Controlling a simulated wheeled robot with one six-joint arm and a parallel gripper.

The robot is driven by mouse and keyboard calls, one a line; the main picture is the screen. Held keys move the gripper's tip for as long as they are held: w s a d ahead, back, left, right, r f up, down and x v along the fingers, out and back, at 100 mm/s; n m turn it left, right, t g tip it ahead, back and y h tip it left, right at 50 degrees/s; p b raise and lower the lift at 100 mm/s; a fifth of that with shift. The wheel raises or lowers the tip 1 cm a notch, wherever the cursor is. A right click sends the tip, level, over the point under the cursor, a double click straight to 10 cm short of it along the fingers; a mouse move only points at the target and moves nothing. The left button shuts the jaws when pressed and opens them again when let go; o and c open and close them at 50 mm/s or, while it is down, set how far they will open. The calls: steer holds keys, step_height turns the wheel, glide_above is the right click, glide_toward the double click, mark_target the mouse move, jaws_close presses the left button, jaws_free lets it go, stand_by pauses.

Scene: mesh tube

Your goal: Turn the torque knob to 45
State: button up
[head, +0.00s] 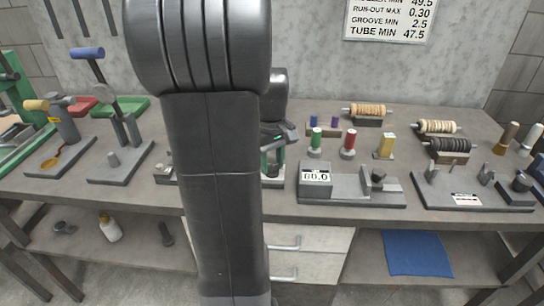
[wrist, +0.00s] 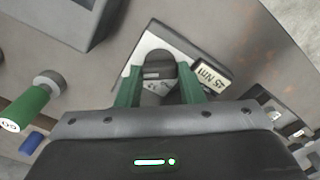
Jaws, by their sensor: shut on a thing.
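The torque knob (wrist: 158,72) is a dark rounded grip on a pale plate (wrist: 150,42) in the wrist view. A white label reading 45 Nm (wrist: 213,76) appears upside down beside it. My gripper (wrist: 158,88) has its green fingers on either side of the knob, shut on it. In the head view my gripper (head: 274,160) is low over the bench, partly behind my own arm. The knob is hidden there. The knob's exact pointer position cannot be told.
A gauge block reading 60.0 (head: 316,178) stands just right of my gripper. Spools (head: 368,110) lie farther back. A fixture (head: 120,160) and blue-topped tool (head: 87,53) stand left.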

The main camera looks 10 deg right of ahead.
mark_target(272, 166)
steer(key=shift+m, duration=0.7)
steer(key=shift+p, duration=0.3)
steer(key=o, duration=1)
step_height(272, 166, up, 14)
steer(key=shift+f+p, duration=0.1)
steer(key=shift+p, duration=0.7)
